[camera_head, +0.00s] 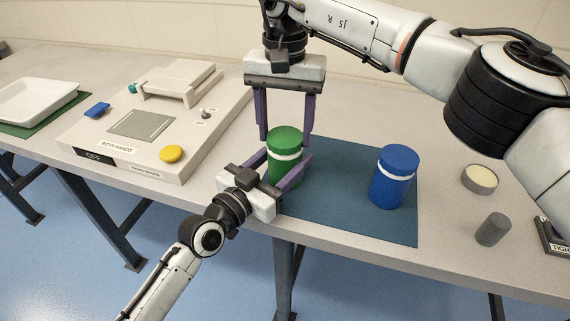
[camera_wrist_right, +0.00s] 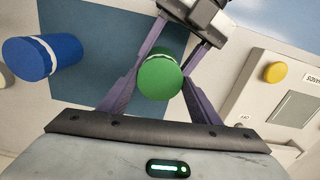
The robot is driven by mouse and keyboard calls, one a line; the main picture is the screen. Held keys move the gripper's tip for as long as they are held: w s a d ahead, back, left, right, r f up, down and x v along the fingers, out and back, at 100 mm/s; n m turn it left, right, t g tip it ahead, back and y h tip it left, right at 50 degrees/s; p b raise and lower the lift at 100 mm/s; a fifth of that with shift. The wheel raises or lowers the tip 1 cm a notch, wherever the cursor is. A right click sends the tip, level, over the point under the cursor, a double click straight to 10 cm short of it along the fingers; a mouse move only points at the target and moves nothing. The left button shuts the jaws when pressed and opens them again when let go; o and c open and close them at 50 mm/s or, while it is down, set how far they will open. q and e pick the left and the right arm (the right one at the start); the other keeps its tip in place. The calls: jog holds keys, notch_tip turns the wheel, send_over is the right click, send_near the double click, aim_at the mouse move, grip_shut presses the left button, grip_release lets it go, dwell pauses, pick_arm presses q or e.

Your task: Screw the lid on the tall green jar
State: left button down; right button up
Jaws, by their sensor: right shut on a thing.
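The tall green jar (camera_head: 284,170) stands upright at the left edge of the dark blue mat. The green lid (camera_head: 285,138) sits on top of it, with a white band showing just below. The lid also shows in the right wrist view (camera_wrist_right: 160,78), between my right fingers. My right gripper (camera_head: 286,142) comes straight down from above and is shut on the lid, one finger on each side. My left gripper (camera_head: 284,170) reaches in low from the front left and is shut around the jar's body. The jar's lower part is partly hidden behind a left finger.
A blue jar (camera_head: 390,182) with a blue lid stands to the right on the mat (camera_head: 335,215). Farther right are a round cream-topped tin (camera_head: 480,180) and a grey cylinder (camera_head: 492,229). The badge press (camera_head: 125,160) with a yellow button (camera_head: 171,153) fills the left, beside a white tray (camera_head: 40,98).

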jog(key=m, duration=0.6)
jog(key=shift+m, duration=0.4)
jog(key=m, duration=1.2)
jog(key=shift+m, duration=0.4)
jog(key=m, duration=0.6)
jog(key=shift+m, duration=0.3)
jog(key=m, duration=0.6)
jog(key=shift+s, duration=0.1)
jog(key=m, duration=0.6)
jog(key=shift+f+m, duration=0.1)
jog(key=shift+m, duration=0.3)
jog(key=m, duration=1.1)
jog(key=o, duration=1.2)
